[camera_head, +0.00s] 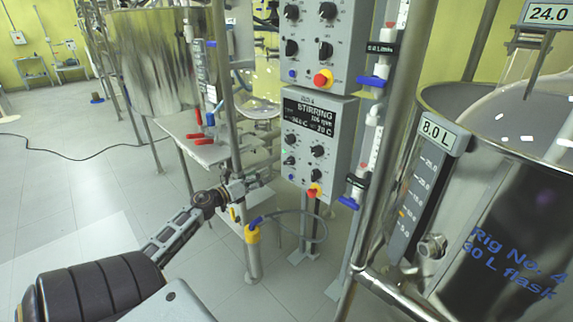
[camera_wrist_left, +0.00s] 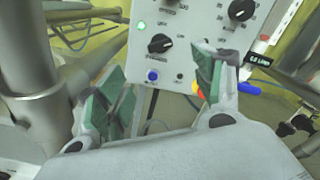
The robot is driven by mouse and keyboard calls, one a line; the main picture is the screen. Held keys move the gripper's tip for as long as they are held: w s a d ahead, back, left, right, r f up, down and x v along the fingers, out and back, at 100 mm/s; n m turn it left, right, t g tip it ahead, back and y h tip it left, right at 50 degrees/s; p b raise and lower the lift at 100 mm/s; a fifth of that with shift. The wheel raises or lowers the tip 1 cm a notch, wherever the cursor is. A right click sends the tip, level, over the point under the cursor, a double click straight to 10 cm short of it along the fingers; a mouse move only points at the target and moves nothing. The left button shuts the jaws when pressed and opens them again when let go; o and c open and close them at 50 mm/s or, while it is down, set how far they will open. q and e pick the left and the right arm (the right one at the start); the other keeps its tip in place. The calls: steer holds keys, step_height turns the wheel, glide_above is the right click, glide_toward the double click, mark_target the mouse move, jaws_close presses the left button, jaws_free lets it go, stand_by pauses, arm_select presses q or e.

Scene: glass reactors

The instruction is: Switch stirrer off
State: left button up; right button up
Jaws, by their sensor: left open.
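The stirrer control box (camera_head: 318,133) hangs mid-picture in the head view, its display (camera_head: 312,117) reading STIRRING above several black knobs. In the left wrist view the lower part of a grey panel (camera_wrist_left: 188,22) shows a lit green lamp (camera_wrist_left: 141,25), a black knob (camera_wrist_left: 160,44) and a blue button (camera_wrist_left: 152,75). A red and yellow button (camera_wrist_left: 198,90) is partly hidden behind the right finger. My left gripper (camera_head: 240,187) is left of and below the box. Its green-padded fingers are open and empty in the wrist view (camera_wrist_left: 158,95), apart from the panel. My right gripper is not in view.
A second control box (camera_head: 317,40) hangs directly above. A metal post (camera_head: 229,90) stands left of the boxes, close to my left gripper. A large steel vessel (camera_head: 490,215) is at right, another (camera_head: 155,60) at back left.

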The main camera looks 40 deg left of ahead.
arm_select(q)
steer(key=shift+w, duration=0.1)
steer(key=b, duration=0.1)
glide_toward(286, 163)
steer(key=shift+w, duration=0.9)
steer(key=shift+w+d+r+b, duration=0.1)
steer(key=shift+w+d+b, duration=0.1)
steer(key=shift+w, duration=0.4)
steer(key=shift+w+d+r+b, duration=0.1)
steer(key=shift+w+b, duration=0.05)
steer(key=shift+w, duration=1.3)
steer(key=shift+w+d+f+b, duration=0.15)
steer(key=shift+w+b, duration=0.3)
steer(key=shift+w, duration=1.15)
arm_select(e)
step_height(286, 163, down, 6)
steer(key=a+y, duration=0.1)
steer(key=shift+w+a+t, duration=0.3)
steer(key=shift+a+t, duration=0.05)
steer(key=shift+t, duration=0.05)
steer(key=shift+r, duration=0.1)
